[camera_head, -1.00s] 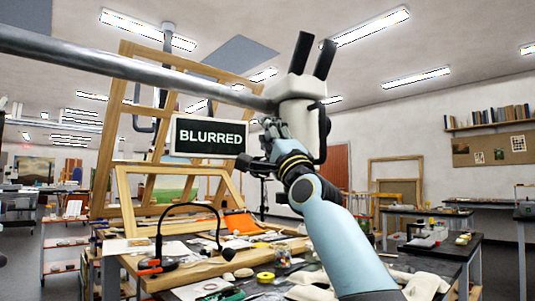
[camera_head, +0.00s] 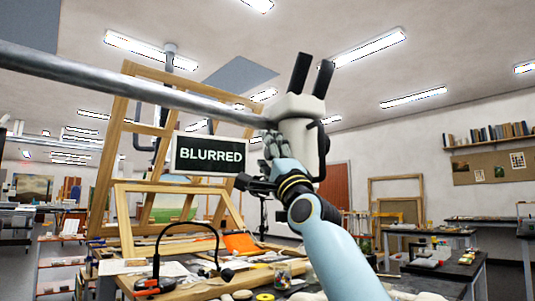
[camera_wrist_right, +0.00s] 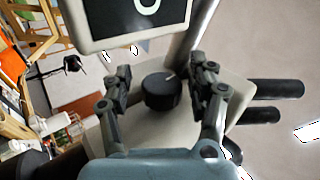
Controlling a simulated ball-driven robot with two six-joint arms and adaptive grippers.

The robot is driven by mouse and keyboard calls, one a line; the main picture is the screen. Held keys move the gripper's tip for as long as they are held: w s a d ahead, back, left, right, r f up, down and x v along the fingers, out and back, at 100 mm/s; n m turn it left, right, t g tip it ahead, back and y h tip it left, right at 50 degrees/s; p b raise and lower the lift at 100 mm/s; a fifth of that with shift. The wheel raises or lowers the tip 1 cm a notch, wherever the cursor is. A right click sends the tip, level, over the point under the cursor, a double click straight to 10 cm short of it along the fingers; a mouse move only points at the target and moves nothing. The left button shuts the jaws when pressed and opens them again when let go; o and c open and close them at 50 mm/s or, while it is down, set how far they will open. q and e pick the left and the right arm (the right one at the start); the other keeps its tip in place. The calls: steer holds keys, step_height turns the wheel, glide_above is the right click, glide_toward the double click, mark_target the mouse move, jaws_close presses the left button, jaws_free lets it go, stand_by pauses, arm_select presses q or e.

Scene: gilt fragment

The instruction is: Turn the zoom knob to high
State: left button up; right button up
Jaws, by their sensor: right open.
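The stereo microscope (camera_head: 298,112) hangs on a long grey boom, a white body with two black eyepieces pointing up. A sign on it reads "BLURRED" (camera_head: 211,155). The zoom knob (camera_wrist_right: 161,91) shows in the right wrist view as a black ribbed dial with a pale pointer line toward the upper right. My right gripper (camera_head: 252,165) is at the microscope's left side. In the right wrist view my right gripper (camera_wrist_right: 162,88) is open, one finger on each side of the knob, with gaps between. The knob is hidden in the head view. My left gripper is out of view.
Below is a cluttered workbench with a black gooseneck lamp (camera_head: 157,262), a jar (camera_head: 282,276) and a yellow roll (camera_head: 265,297). A wooden easel with frames (camera_head: 104,150) stands at left behind the sign. The boom (camera_head: 130,78) crosses from the left.

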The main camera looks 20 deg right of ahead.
steer(key=v, duration=1.2)
steer(key=shift+d, duration=0.1)
